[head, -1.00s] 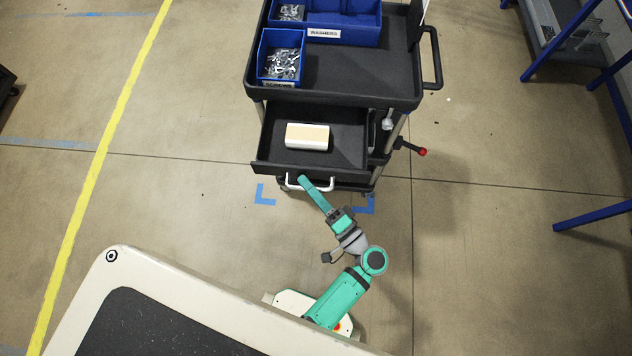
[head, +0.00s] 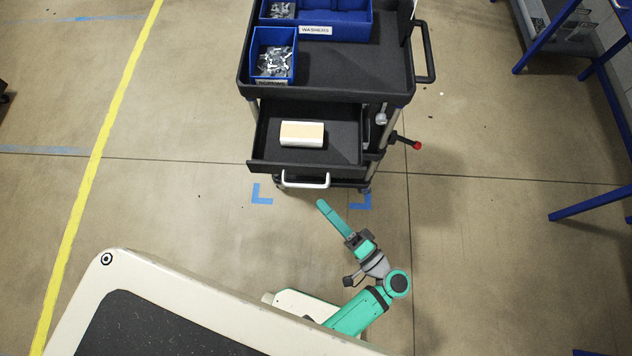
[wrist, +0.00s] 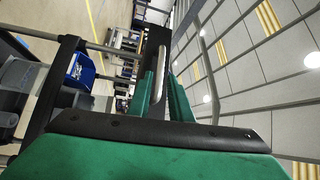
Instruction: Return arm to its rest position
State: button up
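My gripper (head: 323,206) is at the end of my teal arm (head: 360,315), above the floor in front of the black cart. In the wrist view my gripper (wrist: 162,82) shows two green fingers apart, with no object held between them. The white handle (head: 305,183) of the pulled-out drawer (head: 340,155) is beyond the fingertips, clear of them in the head view. My arm is bent and reaches forward from my base.
The black cart (head: 350,75) carries blue bins (head: 275,55), one with screws. A cream-topped white block (head: 302,134) lies in the open drawer. Blue-framed tables (head: 590,205) stand at right. Floor left of the cart is clear.

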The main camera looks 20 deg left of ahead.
jog(key=shift+v, duration=0.9)
jog(key=shift+a, duration=0.1)
jog(key=s+a+f+m+h, duration=0.2)
jog(key=s+f+m+h, duration=0.2)
jog(key=f+h, duration=0.6)
jog(key=s+d+f+n+h, duration=0.1)
jog(key=s+d+f+h, duration=0.3)
jog(key=s+d+r+n+t+h, duration=0.1)
jog(key=r+n+t, duration=0.2)
jog(key=r, duration=0.8)
jog(key=s+d+r+n+t+h, duration=0.1)
jog(key=s+r+n+t+h, duration=0.1)
jog(key=r, duration=0.9)
jog(key=shift+s+d+n+t, duration=0.3)
jog(key=shift+n+t, duration=0.5)
jog(key=shift+n, duration=0.1)
